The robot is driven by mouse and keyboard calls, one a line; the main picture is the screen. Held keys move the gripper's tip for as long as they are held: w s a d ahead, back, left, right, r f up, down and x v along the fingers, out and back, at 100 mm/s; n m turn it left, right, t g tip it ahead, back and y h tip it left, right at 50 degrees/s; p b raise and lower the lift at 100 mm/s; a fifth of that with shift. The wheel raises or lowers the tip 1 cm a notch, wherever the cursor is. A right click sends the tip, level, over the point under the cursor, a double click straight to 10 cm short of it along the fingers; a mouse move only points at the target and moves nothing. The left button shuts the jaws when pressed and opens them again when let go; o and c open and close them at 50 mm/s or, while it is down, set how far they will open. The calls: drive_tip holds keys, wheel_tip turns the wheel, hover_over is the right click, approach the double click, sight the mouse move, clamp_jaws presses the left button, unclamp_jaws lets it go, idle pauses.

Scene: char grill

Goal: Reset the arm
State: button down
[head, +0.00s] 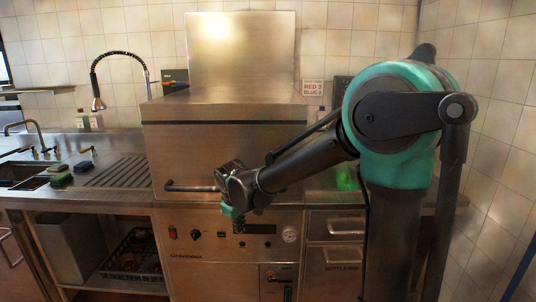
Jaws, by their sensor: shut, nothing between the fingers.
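My arm stands at the right of the head view and reaches left and down across the front of the steel char grill (222,145). My gripper (232,212) is in front of the grill's lower front, near the right end of its dark handle bar (190,188). It points down and away, is small and dark in the picture, and is shut with nothing in it. I cannot tell from this view whether it touches the grill front.
A sink (22,172) with a tall spring tap (97,90) and green sponges (60,179) is at the left. A black crate (132,258) sits on the lower shelf. A control panel (232,234) with knobs is below the grill. A tiled wall closes off the right.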

drive_tip(key=s+d+f+m, duration=0.2)
drive_tip(key=s+d+m, duration=0.1)
drive_tip(key=d, duration=0.6)
drive_tip(key=s+d+f+m, duration=0.1)
drive_tip(key=s+d+m, duration=0.2)
drive_tip(key=d, duration=0.7)
drive_tip(key=s+d+f+m, duration=0.4)
drive_tip(key=s+d+f, duration=0.1)
drive_tip(key=s+d, duration=0.4)
drive_tip(key=shift+s+d+m, duration=0.3)
drive_tip(key=shift+s, duration=0.6)
